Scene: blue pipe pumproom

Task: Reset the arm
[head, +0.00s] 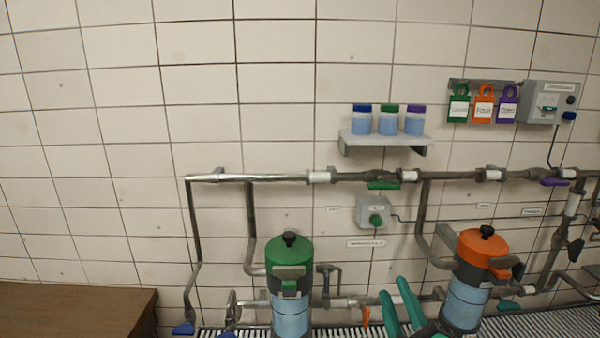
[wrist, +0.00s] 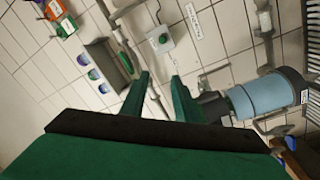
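My gripper (head: 393,286) shows at the bottom of the head view as two teal fingers, left of the orange-lidded canister. In the wrist view my gripper (wrist: 157,80) has its two green fingers spread apart, with nothing between them. Tiled wall and pipe show beyond the gap. The rest of my arm is mostly out of the head view.
A green-lidded canister (head: 290,285) and the orange-lidded canister (head: 467,290) stand by the wall pipes (head: 270,178). A shelf (head: 385,141) holds three jars. A button box (head: 373,213) is below it. A brown tabletop (head: 75,308) is at lower left.

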